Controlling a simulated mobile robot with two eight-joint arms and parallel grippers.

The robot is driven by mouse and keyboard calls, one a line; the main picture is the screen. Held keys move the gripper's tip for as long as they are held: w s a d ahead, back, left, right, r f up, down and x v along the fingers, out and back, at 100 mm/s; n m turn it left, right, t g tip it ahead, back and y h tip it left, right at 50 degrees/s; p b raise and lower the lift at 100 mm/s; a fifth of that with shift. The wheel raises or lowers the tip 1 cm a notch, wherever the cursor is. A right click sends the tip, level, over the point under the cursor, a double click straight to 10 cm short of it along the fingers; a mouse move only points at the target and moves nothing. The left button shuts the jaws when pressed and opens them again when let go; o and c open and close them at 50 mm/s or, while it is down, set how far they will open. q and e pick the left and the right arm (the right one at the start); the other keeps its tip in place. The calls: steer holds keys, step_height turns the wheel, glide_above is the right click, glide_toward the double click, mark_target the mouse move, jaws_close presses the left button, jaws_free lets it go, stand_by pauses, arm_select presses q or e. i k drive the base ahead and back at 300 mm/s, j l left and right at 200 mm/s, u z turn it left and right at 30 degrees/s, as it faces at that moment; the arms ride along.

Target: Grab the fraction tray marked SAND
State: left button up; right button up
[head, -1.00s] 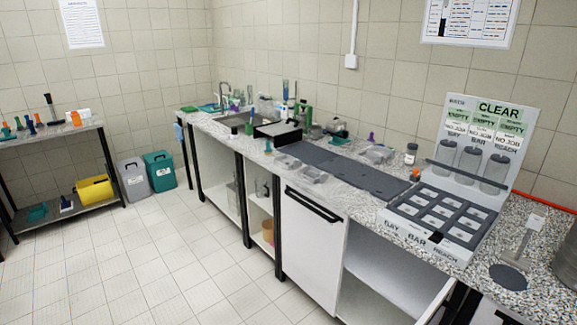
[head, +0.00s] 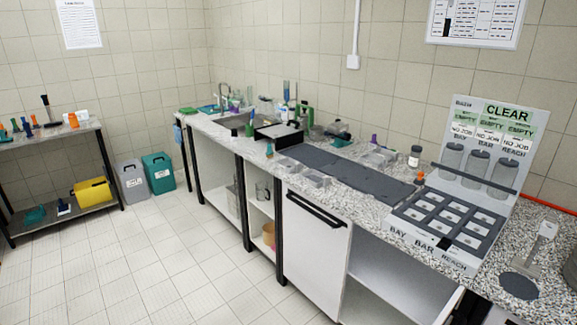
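No lettering reading SAND can be made out in the head view. Small clear trays sit on the speckled counter (head: 375,228): one tray (head: 317,181) is near the front edge, and another tray (head: 375,158) is behind the dark mat. Any marks on them are too small to read, so I cannot tell which is the SAND one. Neither of my grippers is in view.
A dark mat (head: 350,177) runs along the counter. A white rack (head: 492,140) with clear cylinders, lettered CLEAR, stands at the right behind a compartment block (head: 455,219). A black-and-white box (head: 278,134) stands left of the mat. Open tiled floor (head: 190,270) lies in front.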

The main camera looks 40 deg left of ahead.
mark_target(290, 165)
steer(key=i+j, duration=0.15)
steer(key=j, duration=0.25)
steer(key=i+j, duration=0.2)
steer(key=j, duration=0.15)
steer(key=i+j, duration=0.15)
steer(key=j, duration=0.25)
steer(key=i+j, duration=0.2)
steer(key=j, duration=0.2)
steer(key=i+j, duration=0.15)
steer(key=j, duration=0.25)
steer(key=i+j, duration=0.2)
steer(key=j, duration=0.15)
steer(key=i+j, duration=0.15)
steer(key=j, duration=0.25)
steer(key=i+j+u, duration=0.1)
steer(key=j, duration=0.3)
steer(key=i+j, duration=0.25)
steer(key=i, duration=0.2)
steer(key=i+j, duration=0.25)
steer(key=i, duration=0.25)
